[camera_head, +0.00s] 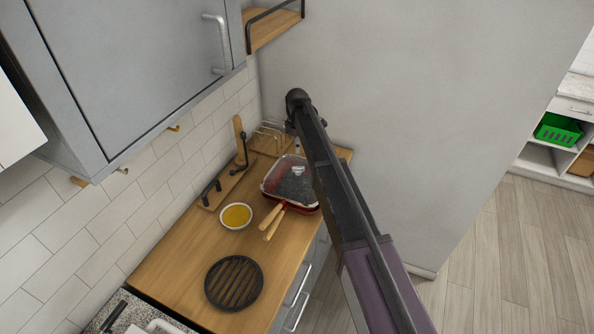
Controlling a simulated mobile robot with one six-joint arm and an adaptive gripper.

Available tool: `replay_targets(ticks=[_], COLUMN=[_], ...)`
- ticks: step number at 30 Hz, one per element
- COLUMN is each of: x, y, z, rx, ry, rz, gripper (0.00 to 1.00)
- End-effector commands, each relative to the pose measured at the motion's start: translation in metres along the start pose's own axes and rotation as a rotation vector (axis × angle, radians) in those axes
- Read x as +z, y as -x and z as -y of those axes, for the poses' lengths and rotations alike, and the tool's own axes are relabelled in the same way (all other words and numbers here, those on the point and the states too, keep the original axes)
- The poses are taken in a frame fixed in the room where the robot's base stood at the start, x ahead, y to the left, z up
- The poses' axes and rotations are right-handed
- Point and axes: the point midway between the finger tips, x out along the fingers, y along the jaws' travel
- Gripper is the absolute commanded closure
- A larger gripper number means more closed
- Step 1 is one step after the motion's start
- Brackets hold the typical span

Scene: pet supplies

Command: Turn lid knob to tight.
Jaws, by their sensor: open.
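A red square pan (270,202) with a dark, see-through lid (292,183) sits near the far end of the wooden counter. A small pale knob (297,171) shows on the lid. The knob is too small to tell which way it is turned or whether it is tight. Two wooden handles (271,222) point from the pan toward the front left. My arm reaches up from the lower right and covers the pan's right side. I cannot make out the fingers of my gripper; they seem hidden behind the arm.
A white bowl of yellow liquid (236,216) stands left of the pan. A round dark grill trivet (234,283) lies nearer on the counter (176,262). A board with black handles (222,190) and a wire rack (270,133) are behind. A grey cabinet (135,60) overhangs the left.

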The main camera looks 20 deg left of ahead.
Motion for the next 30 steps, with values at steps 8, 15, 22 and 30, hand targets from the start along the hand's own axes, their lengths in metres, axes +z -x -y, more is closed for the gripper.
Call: replay_targets(ticks=[8, 15, 22, 30], x=[0.000, 0.000, 0.000, 0.000], y=[-0.026, -0.045, -0.063, -0.084], z=[0.000, 0.000, 0.000, 0.000], rx=[0.000, 0.000, 0.000, 0.000], ry=[0.000, 0.000, 0.000, 0.000], rz=[0.000, 0.000, 0.000, 0.000], gripper=[0.44, 0.44, 0.44, 0.44])
